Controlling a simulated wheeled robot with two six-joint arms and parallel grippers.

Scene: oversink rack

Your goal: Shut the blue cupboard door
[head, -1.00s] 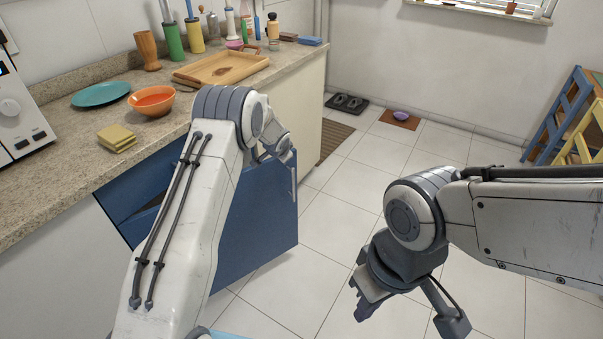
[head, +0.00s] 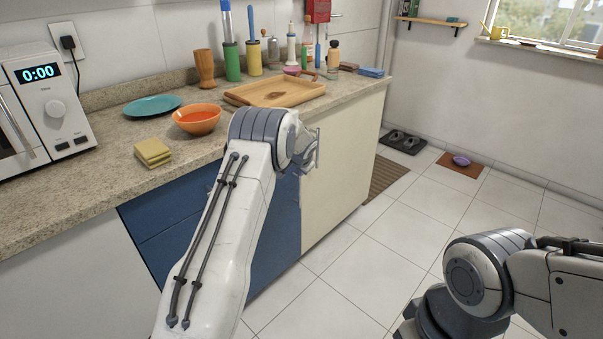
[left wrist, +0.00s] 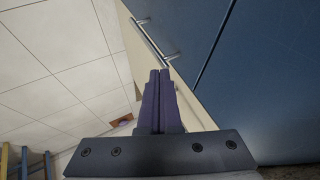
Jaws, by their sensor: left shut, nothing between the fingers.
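The blue cupboard door (head: 275,235) is below the counter, partly hidden behind my left arm. It looks flush or nearly flush with the beige panel beside it; no gap shows. In the left wrist view, blue fronts (left wrist: 255,90) fill the right side, split by a dark seam, with a metal bar handle (left wrist: 152,38) near the top. My left gripper (head: 314,152) is in front of the cupboard's right end, near the counter edge. Its fingers (left wrist: 158,75) are shut with nothing between them; contact with the door cannot be told. My right gripper's fingers are below the picture edge.
The counter (head: 60,210) holds a microwave (head: 45,100), teal plate (head: 152,106), orange bowl (head: 197,120), yellow sponges (head: 152,152) and wooden tray (head: 275,93). A beige panel (head: 340,165) is right of the blue door. Tiled floor (head: 400,230) is open to the right.

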